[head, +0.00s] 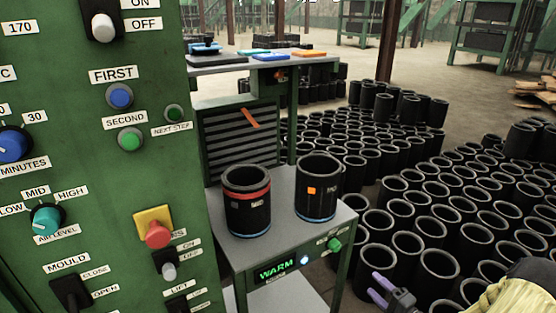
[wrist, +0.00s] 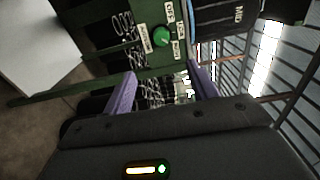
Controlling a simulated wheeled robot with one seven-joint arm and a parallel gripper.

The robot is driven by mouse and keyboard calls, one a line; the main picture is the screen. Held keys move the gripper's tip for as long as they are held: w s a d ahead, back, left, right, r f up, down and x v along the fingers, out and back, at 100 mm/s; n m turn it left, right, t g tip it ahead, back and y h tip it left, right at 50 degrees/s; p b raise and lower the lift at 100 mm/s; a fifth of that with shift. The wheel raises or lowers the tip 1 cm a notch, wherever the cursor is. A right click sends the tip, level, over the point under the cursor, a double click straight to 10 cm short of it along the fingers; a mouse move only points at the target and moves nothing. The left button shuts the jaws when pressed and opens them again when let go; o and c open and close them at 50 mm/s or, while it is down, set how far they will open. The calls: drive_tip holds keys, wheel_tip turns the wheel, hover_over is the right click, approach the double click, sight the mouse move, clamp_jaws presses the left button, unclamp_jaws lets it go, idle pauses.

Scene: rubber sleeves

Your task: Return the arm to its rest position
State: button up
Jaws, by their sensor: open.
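My gripper (head: 392,295) is at the lower right of the head view, its purple fingers apart with nothing between them. In the wrist view my gripper (wrist: 162,90) also shows two separated purple fingers, with a green knob beyond them. In the head view it is to the right of the small warming table (head: 285,251) and apart from it. Part of my arm shows at the bottom right corner. Two black sleeves stand upright on the table: one with a red band (head: 247,205) and one with an orange square (head: 319,190).
A green control cabinet (head: 110,190) with knobs and buttons fills the left. The table's front has a lit WARM display (head: 276,270) and a green knob (head: 333,244). Many black sleeves (head: 440,205) crowd the floor at right. A shelf (head: 265,62) stands behind.

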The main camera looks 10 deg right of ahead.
drive_tip(key=w+a+r+n+g+h, duration=0.5)
drive_tip(key=a+n+g+h, duration=0.1)
drive_tip(key=a+n+g, duration=0.3)
drive_tip(key=s+a+r+n+g, duration=0.3)
drive_tip(key=s+a+r, duration=0.2)
drive_tip(key=s+a, duration=0.25)
drive_tip(key=s+a+r+n+g, duration=0.2)
drive_tip(key=s+a+r, duration=0.3)
drive_tip(key=s+a, duration=0.25)
wheel_tip(320, 180, up, 18)
drive_tip(key=p, duration=1.8)
drive_tip(key=shift+s, duration=0.25)
drive_tip(key=shift+d, duration=0.1)
